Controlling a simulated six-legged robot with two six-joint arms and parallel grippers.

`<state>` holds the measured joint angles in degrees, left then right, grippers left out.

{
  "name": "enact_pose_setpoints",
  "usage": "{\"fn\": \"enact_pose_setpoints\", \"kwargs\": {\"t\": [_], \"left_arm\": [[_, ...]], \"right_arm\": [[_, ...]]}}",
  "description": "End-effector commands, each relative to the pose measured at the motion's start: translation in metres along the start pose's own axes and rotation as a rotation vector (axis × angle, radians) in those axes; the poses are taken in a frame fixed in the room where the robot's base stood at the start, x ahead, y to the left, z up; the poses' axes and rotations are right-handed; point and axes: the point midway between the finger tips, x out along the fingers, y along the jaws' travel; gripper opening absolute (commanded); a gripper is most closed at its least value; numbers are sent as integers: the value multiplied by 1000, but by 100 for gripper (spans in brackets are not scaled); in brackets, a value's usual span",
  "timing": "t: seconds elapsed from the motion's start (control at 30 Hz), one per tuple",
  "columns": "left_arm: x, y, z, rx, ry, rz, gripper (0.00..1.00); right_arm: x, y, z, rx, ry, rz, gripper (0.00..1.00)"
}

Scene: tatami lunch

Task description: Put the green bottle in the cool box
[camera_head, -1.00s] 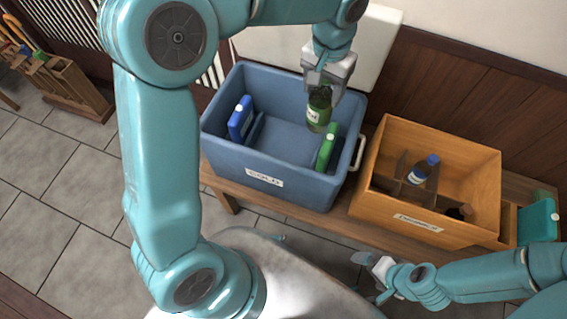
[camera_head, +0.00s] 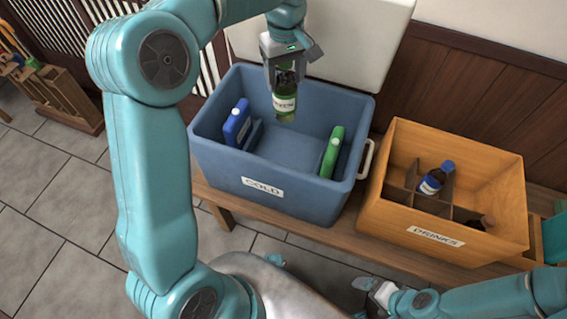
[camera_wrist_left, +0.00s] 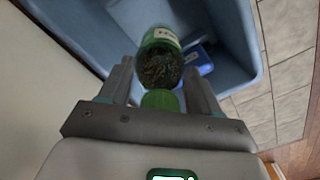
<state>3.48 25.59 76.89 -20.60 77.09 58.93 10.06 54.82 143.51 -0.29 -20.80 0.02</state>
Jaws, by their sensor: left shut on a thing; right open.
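The green bottle (camera_head: 285,100) hangs upright in my left gripper (camera_head: 287,72), which is shut on its upper part. The bottle is over the open blue cool box (camera_head: 290,198), labelled COLD, toward its back wall. In the left wrist view the green bottle (camera_wrist_left: 160,58) sits between the fingers of my left gripper (camera_wrist_left: 160,80), with the cool box (camera_wrist_left: 215,40) below. Whether the bottle's base is below the rim is hard to tell. My right gripper (camera_head: 372,290) is open and empty, low in front of the bench.
In the cool box are a blue pack (camera_head: 237,123) at left and a green pack (camera_head: 332,152) at right, with clear floor between. A wooden DRINKS crate (camera_head: 395,212) stands to the right, holding a blue-capped bottle (camera_head: 433,180) and a dark bottle (camera_head: 482,222). Both stand on a bench (camera_head: 345,238).

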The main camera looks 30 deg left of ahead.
Motion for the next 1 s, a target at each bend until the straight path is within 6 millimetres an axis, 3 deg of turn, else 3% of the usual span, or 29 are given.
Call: {"fn": "enact_pose_setpoints", "kwargs": {"t": [0.03,0.37,0.8,1.0], "left_arm": [[16,-1,-1,-6,-1,0,0],[51,-3,-4,-12,-1,-1,0],[166,-3,-3,-10,-2,-3,0],[186,-3,-4,-11,0,0,0]], "right_arm": [[14,5,0,0,-1,0,100],[36,13,0,0,-1,0,100],[66,24,-1,0,-1,0,100],[70,25,-1,0,-1,0,100]]}}
